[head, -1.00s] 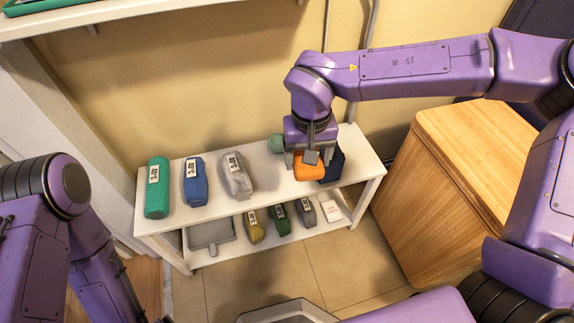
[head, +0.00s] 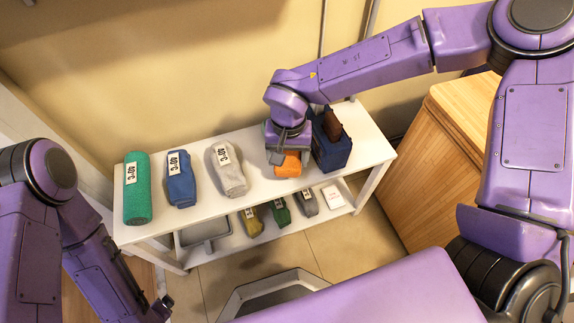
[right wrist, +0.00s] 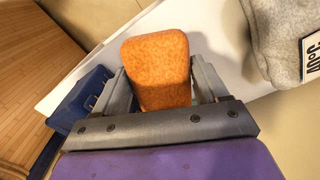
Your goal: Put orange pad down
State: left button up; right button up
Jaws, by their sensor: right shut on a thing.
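The orange pad (head: 288,163) is between the fingers of my right gripper (head: 288,158), at the front of the white shelf's top board (head: 255,190). The right wrist view shows the pad (right wrist: 157,70) with a finger of the right gripper (right wrist: 157,90) on each side. The gripper is shut on it. I cannot tell whether the pad touches the board. My left arm is at the left edge of the head view; its gripper's jaws cannot be made out.
A dark blue caddy (head: 332,150) with a brown item in it stands close right of the pad. A grey roll (head: 227,168), a blue roll (head: 181,180) and a green roll (head: 137,188) lie to the left. The lower shelf holds a grey tray (head: 206,243) and several small items.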

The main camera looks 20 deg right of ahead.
aim_at(287, 162)
jog(key=shift+w+f, duration=0.3)
jog(key=shift+f, duration=0.1)
jog(key=f, duration=0.1)
jog(key=f+b, duration=0.1)
jog(key=f, duration=0.1)
jog(key=shift+w+d+f+b, duration=0.1)
jog(key=shift+w+f+b, duration=0.2)
jog(key=shift+f+b, duration=0.1)
jog(key=shift+r, duration=0.1)
jog(key=o, duration=0.9)
jog(key=shift+o, duration=0.2)
